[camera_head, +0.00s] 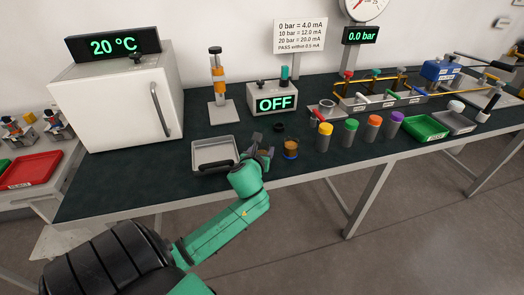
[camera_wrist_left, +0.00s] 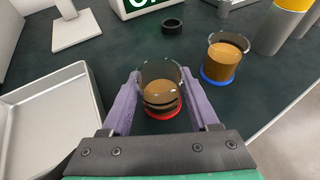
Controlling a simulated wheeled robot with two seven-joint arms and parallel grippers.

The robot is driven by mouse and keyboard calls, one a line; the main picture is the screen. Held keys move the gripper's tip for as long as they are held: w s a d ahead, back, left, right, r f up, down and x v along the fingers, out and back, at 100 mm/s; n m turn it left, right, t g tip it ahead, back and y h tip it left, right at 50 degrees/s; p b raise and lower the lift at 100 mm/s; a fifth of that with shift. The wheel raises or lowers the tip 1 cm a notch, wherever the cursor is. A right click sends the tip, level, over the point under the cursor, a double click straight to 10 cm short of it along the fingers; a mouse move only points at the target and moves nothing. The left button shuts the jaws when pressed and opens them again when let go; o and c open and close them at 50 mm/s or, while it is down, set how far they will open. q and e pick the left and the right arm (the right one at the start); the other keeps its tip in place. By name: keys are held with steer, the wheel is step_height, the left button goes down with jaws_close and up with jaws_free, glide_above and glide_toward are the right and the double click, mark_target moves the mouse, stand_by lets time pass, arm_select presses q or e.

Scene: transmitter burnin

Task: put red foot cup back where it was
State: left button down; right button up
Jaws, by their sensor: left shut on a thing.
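The red foot cup (camera_wrist_left: 160,88) is a clear glass of brown liquid with a red base. It stands upright between the two purple-grey fingers of my left gripper (camera_wrist_left: 163,102), which is shut on it. In the head view my left gripper (camera_head: 263,148) is over the front part of the dark bench top, and it mostly hides the cup. I cannot tell whether the red base touches the bench. A similar cup with a blue foot (camera_wrist_left: 224,60) stands just to the right, apart from the gripper; it also shows in the head view (camera_head: 291,149). My right gripper is not in view.
A grey tray (camera_head: 213,142) lies left of the gripper. A black ring (camera_wrist_left: 172,27) lies behind the cups. Several colour-capped cylinders (camera_head: 350,134) stand to the right, before a green tray (camera_head: 425,128). A box reading OFF (camera_head: 273,98) and a white oven (camera_head: 118,105) stand behind.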

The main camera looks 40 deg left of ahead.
arm_select(q)
steer(key=shift+c, duration=1.6)
jaws_free()
steer(key=shift+f, duration=0.1)
steer(key=shift+o, duration=0.9)
steer(key=shift+r, duration=0.25)
steer(key=v, duration=1.2)
steer(key=shift+p, duration=0.35)
steer(key=shift+f, duration=0.1)
